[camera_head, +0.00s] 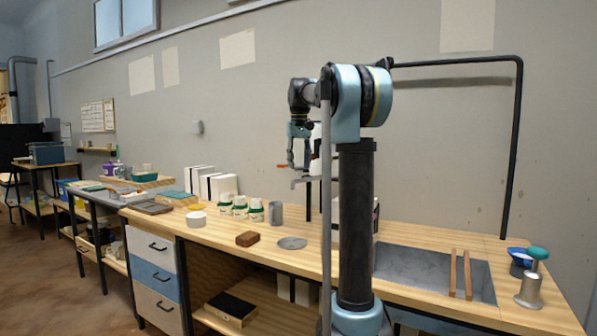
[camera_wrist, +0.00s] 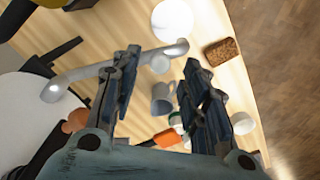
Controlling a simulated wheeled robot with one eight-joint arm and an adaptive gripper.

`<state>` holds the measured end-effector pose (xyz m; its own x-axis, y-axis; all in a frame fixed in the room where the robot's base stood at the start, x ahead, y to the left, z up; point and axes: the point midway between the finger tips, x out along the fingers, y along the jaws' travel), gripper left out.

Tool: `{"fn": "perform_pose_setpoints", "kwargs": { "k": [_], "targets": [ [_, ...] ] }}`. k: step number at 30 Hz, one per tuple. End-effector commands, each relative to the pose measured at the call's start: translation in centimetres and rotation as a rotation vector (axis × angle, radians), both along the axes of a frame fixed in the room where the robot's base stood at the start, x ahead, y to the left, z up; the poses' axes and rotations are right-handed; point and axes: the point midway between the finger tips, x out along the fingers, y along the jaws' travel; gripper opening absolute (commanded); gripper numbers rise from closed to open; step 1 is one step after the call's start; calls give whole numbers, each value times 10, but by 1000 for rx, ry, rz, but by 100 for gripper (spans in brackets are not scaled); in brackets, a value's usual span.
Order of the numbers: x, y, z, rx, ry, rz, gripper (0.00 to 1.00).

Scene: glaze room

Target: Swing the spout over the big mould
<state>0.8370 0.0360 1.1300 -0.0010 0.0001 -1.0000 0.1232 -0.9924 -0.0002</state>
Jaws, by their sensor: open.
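The spout, a grey metal tube with a rounded end, crosses the wrist view (camera_wrist: 85,78) from the left to the upper middle. A short grey part of it seems to show below my gripper in the head view (camera_head: 300,183). My gripper (camera_wrist: 158,80) is open, its fingers on either side of the tube's right part; I cannot tell whether they touch it. In the head view my gripper (camera_head: 298,158) hangs above the bench. White blocks with dark straps (camera_head: 222,186), which look like moulds, stand at the back; I cannot tell which is the big mould.
A grey mug (camera_head: 276,212), white-and-green cups (camera_head: 240,206), a white bowl (camera_head: 196,219), a brown block (camera_head: 247,239) and a grey disc (camera_head: 292,243) stand on the bench. A large pale rounded surface (camera_wrist: 25,112) fills the wrist view's left. My column hides part of the bench.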

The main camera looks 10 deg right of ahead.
Motion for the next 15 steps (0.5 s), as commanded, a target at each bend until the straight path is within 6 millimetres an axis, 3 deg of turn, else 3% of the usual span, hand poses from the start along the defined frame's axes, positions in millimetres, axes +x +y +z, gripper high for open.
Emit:
{"fn": "perform_pose_setpoints", "kwargs": {
  "k": [6, 15],
  "targets": [
    [0, 0, -22, 0, 0, 0, 41],
    [0, 0, -27, 0, 0, 0, 41]
  ]
}}
